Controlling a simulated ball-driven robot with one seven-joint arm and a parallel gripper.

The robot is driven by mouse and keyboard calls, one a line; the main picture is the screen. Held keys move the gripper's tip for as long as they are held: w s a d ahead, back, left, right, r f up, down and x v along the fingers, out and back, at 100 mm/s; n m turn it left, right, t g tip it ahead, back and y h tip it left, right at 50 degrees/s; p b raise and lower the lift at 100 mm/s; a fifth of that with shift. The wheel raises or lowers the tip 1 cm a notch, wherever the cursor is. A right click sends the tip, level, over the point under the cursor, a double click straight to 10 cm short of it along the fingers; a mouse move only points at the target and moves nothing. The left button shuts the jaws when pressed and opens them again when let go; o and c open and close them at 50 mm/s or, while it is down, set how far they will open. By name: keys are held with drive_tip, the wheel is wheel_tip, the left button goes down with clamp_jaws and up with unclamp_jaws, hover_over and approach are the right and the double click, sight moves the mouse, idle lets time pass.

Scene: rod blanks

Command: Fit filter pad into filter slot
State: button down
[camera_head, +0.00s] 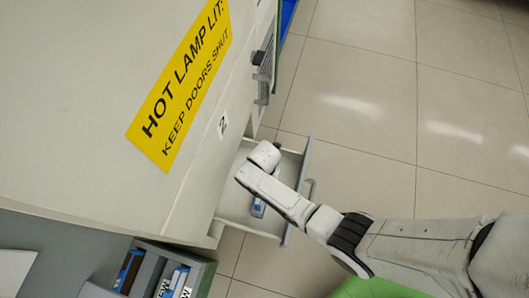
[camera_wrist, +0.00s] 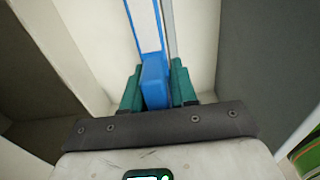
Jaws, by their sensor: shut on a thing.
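The filter pad (camera_wrist: 147,28), a blue frame with a pale face, stands upright between the teal fingers of my gripper (camera_wrist: 156,78) in the wrist view. My gripper is shut on its blue end block. The pad also shows as a small blue and white piece (camera_head: 258,207) inside the open drawer (camera_head: 268,226) in the head view, partly under my arm. A thin grey strip (camera_wrist: 170,25) runs close along the pad's right side. I cannot make out the filter slot clearly, nor whether the pad touches it. My arm hides part of the drawer.
The pale cabinet (camera_head: 110,70) with a yellow hot-lamp sign (camera_head: 180,85) fills the left. A grey divided box (camera_head: 150,272) with more blue pieces and a "NEW" label stands at the bottom left. The tiled floor (camera_head: 350,90) is clear at upper right.

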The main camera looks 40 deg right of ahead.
drive_tip(key=shift+f+b, duration=0.55)
drive_tip(key=shift+f, duration=0.2)
drive_tip(key=c, duration=0.8)
unclamp_jaws()
wheel_tip(320, 180, up, 11)
drive_tip(key=p, duration=0.4)
drive_tip(key=shift+f, duration=0.1)
